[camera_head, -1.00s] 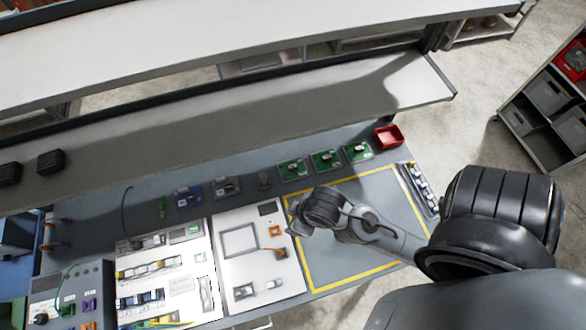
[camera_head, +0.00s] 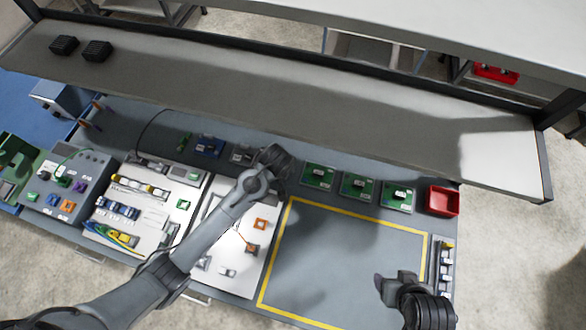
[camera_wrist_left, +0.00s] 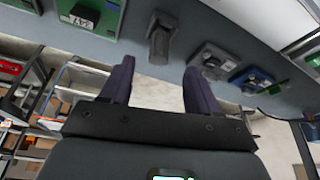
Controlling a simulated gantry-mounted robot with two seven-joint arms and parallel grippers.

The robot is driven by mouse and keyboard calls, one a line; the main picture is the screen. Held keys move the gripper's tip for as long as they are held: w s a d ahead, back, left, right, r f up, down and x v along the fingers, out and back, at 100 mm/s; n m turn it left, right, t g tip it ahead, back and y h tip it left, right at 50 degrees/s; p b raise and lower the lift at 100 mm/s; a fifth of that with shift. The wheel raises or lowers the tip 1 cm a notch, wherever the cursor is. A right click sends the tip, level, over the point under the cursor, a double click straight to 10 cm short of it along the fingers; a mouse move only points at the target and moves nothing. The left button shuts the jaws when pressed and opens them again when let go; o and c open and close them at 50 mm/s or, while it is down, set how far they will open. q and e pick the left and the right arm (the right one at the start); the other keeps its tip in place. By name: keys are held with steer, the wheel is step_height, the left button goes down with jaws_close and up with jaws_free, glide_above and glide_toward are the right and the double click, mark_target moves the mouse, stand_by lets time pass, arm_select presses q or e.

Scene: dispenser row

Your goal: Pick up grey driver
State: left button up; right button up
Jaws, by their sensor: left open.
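The grey driver appears to be the grey module (camera_head: 242,155) on the bench's back strip, right of a blue module (camera_head: 207,146). It also shows in the left wrist view (camera_wrist_left: 212,60), upper right, beyond the fingers. My left gripper (camera_head: 273,157) is over the back strip, just right of the grey module. In the wrist view its two dark fingers (camera_wrist_left: 158,82) are apart with nothing between them. My right gripper (camera_head: 384,284) is over the right end of the bench; its jaw opening is not clear.
A dark grey upright piece (camera_wrist_left: 160,38) stands beside the grey module. Green boards (camera_head: 359,187) and a red bin (camera_head: 442,200) lie right along the strip. A shelf (camera_head: 300,120) overhangs the back. The yellow-outlined area (camera_head: 345,250) is clear.

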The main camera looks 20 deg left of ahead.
arm_select(q)
steer(key=w+f, duration=0.3)
steer(key=f, duration=0.1)
steer(key=shift+w+a, duration=0.1)
steer(key=shift+a, duration=0.2)
steer(key=shift+w+a+f+p, duration=0.15)
steer(key=shift+f+p, duration=0.15)
steer(key=shift+f, duration=0.3)
steer(key=shift+x, duration=2.05)
steer(key=c, duration=1.1)
